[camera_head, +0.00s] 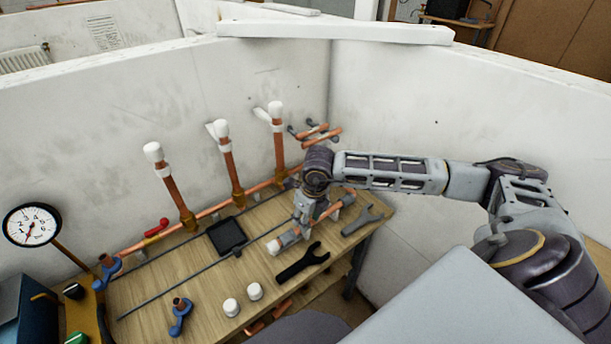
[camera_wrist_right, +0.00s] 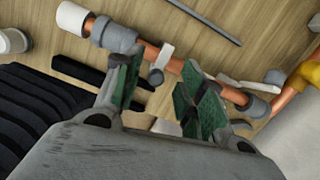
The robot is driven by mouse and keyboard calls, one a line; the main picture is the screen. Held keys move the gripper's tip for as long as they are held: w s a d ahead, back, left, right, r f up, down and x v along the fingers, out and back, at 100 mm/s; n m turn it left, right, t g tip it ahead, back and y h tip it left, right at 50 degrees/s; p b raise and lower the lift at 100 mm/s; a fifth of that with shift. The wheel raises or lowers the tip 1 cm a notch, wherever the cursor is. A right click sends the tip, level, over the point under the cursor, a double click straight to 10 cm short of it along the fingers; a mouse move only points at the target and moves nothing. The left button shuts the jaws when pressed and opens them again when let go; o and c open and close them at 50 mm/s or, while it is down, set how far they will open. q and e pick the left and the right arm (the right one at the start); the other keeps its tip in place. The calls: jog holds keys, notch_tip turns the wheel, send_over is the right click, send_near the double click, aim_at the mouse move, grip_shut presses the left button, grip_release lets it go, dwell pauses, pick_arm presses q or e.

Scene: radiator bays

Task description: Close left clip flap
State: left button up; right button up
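A copper pipe piece with grey fittings (camera_head: 284,241) lies at the right side of the wooden bench. In the right wrist view this copper pipe (camera_wrist_right: 151,53) runs across the top, with a white cap at its left end. A pale clip flap (camera_wrist_right: 164,55) stands up from a dark clip on the pipe, between my fingertips. A second grey piece (camera_wrist_right: 274,77) near the pipe's right end may be another flap. My right gripper (camera_wrist_right: 160,72) is open, its green-padded fingers apart at the pipe; contact is unclear. In the head view my right gripper (camera_head: 307,212) hides part of the pipe.
A black wrench (camera_head: 303,262), a grey wrench (camera_head: 361,219) and two white caps (camera_head: 231,307) (camera_head: 255,291) lie near the front. A black tray (camera_head: 227,236) is mid-bench. Capped copper uprights (camera_head: 229,165) stand along the back wall. A gauge (camera_head: 32,224) is at left.

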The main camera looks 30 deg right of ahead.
jog(key=shift+w+a+r+g+p, duration=0.1)
jog(key=shift+w+r+g+p, duration=0.3)
jog(key=shift+p, duration=0.65)
jog(key=shift+w+r+g+p, duration=0.1)
jog(key=shift+g+p, duration=0.5)
jog(key=shift+p, duration=0.45)
notch_tip(320, 180, up, 14)
jog(key=b, duration=0.2)
jog(key=shift+f, duration=0.25)
